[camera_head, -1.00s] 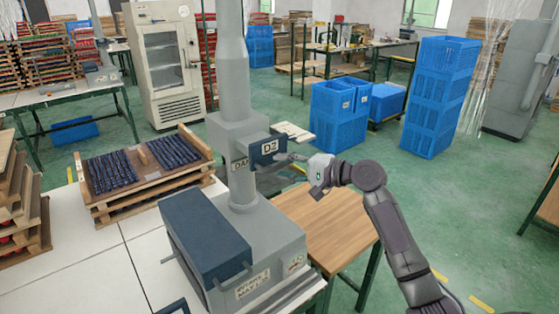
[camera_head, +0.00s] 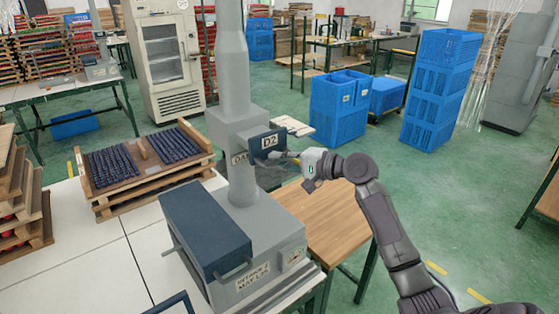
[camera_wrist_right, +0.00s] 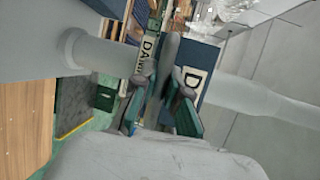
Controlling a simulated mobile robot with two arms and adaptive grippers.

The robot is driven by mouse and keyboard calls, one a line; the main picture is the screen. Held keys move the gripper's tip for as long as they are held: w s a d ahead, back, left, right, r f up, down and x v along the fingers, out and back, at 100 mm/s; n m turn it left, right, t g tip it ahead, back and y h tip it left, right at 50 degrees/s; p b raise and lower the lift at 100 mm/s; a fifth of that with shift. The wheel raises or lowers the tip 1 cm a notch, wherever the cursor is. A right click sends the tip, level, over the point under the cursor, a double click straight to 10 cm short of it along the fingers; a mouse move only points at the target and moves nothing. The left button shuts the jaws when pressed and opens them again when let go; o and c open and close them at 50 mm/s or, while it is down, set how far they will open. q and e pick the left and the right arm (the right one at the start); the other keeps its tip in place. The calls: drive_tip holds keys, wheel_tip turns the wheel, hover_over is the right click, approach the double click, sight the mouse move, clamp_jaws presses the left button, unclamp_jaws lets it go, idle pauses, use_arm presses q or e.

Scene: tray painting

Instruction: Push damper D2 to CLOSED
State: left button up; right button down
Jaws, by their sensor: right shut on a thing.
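Damper D2 (camera_head: 262,144) is a dark blue box-like part with a white "D2" label on the grey upright duct (camera_head: 234,80) of the machine. It also shows in the wrist view (camera_wrist_right: 203,58), its label seen sideways. My right gripper (camera_head: 293,156) is at the right side of the damper. In the wrist view, my right gripper (camera_wrist_right: 160,108) has its two teal-padded fingers around a thin grey handle (camera_wrist_right: 170,60) of the damper, shut on it. The exact contact is partly hidden. My left gripper is not in view.
The grey machine body (camera_head: 275,238) with a dark blue cover (camera_head: 205,225) stands below the duct. A wooden table (camera_head: 335,225) is beside it. Trays of dark rods (camera_head: 145,160) lie at left. Blue crates (camera_head: 338,110) stand behind, over open green floor.

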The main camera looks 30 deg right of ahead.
drive_tip(key=w, duration=0.4)
drive_tip(key=shift+w+a, duration=0.15)
drive_tip(key=shift+w, duration=0.05)
drive_tip(key=c, duration=1.2)
unclamp_jaws()
drive_tip(key=shift+s, duration=0.1)
drive_tip(key=v, duration=1.2)
